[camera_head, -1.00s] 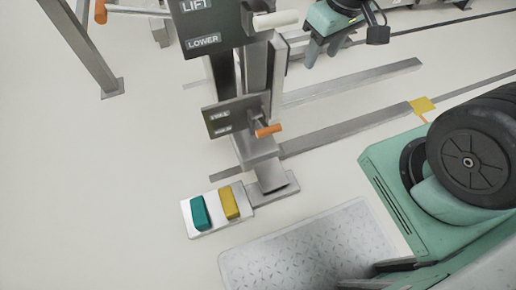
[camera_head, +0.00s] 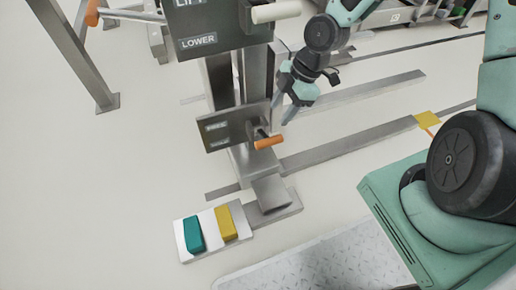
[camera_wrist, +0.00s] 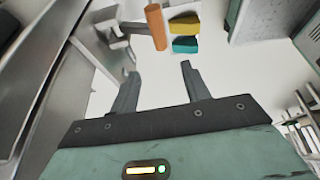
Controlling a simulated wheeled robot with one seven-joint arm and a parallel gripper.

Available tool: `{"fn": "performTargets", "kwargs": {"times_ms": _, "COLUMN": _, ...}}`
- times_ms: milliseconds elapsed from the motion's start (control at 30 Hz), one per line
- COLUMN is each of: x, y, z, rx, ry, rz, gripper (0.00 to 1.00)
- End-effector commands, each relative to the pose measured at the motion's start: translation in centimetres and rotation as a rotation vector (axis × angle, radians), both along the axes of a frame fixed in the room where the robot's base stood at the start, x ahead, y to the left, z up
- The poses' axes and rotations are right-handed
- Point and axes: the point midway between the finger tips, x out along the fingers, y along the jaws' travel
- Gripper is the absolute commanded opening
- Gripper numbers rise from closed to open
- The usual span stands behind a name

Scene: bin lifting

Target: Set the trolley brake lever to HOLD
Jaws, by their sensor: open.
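A small dark panel (camera_head: 222,131) with two labels too small to read sits low on the grey post. A lever with an orange handle (camera_head: 269,142) sticks out from it; I take this as the brake lever. The orange handle also shows in the wrist view (camera_wrist: 156,27), just beyond the fingertips. My gripper (camera_head: 283,114) is open and empty, above and slightly right of the orange handle in the head view, apart from it. In the wrist view my gripper (camera_wrist: 160,70) has its two fingers spread, with bare floor between them.
Above is a LIFT/LOWER panel (camera_head: 211,27) with a white handle (camera_head: 276,11). A white pedal base (camera_head: 209,249) with teal (camera_head: 194,235) and yellow (camera_head: 226,223) pedals stands below. Another orange handle (camera_head: 92,12) is at upper left. Floor rails (camera_head: 350,145) run right of the post.

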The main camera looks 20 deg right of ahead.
Motion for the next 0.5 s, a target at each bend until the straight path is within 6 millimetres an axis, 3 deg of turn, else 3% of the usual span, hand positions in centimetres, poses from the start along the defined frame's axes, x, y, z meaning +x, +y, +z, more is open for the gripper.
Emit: {"fn": "performTargets", "kwargs": {"times_ms": 500, "x": 0.2, "y": 3.8, "z": -9.9, "rx": -0.003, "ry": 0.004, "rz": -0.001, "gripper": 0.47}}
